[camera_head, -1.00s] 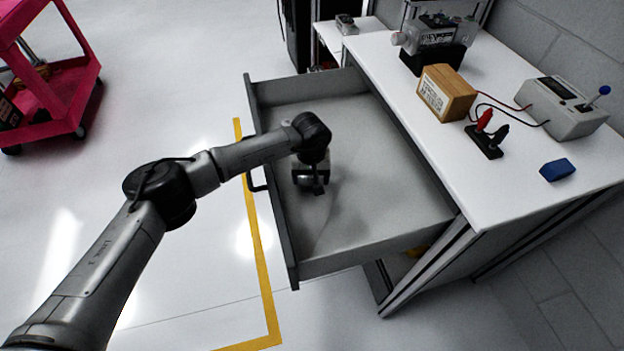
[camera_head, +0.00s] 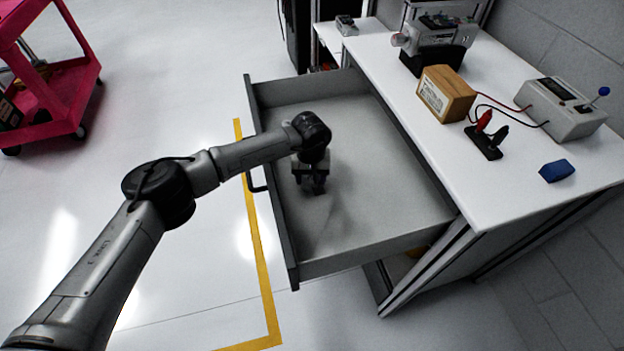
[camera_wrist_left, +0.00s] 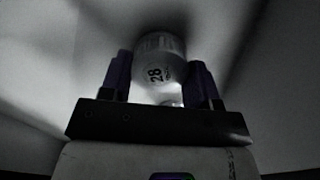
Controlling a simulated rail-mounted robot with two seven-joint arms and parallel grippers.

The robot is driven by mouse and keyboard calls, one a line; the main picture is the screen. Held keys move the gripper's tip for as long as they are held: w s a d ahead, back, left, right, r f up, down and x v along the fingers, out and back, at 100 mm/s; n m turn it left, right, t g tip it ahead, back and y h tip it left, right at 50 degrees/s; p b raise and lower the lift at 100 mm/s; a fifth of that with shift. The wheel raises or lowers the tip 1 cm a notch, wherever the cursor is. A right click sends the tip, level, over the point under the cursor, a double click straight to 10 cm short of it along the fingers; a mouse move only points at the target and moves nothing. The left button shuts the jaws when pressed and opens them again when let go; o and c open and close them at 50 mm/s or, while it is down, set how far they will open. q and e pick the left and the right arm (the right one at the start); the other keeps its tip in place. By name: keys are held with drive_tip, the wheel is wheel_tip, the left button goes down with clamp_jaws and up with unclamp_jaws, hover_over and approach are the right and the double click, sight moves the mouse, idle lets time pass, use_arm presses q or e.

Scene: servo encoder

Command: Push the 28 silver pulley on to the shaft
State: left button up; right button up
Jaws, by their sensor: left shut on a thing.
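The silver pulley (camera_wrist_left: 160,62), marked "28", sits between the two fingers of my left gripper in the left wrist view. My left gripper (camera_wrist_left: 160,85) is shut on it. In the head view my left gripper (camera_head: 314,187) points down inside the open drawer (camera_head: 370,215), near its left front side. The pulley is hidden by the gripper in the head view. I cannot tell whether the pulley touches the drawer floor. A machine with a silver body (camera_head: 436,38) stands in a black base at the back of the bench; I cannot make out a shaft on it. My right gripper is not in view.
The white bench top (camera_head: 520,195) carries a wooden box (camera_head: 446,93), a grey control box (camera_head: 565,107) with wires, a black terminal block (camera_head: 484,142) and a blue block (camera_head: 556,170). The drawer walls surround my gripper. A pink cart (camera_head: 60,90) stands far left.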

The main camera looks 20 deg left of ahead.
sight(311, 178)
use_arm(q)
drive_tip(key=shift+r+p, duration=1.8)
drive_tip(key=shift+r, duration=1.5)
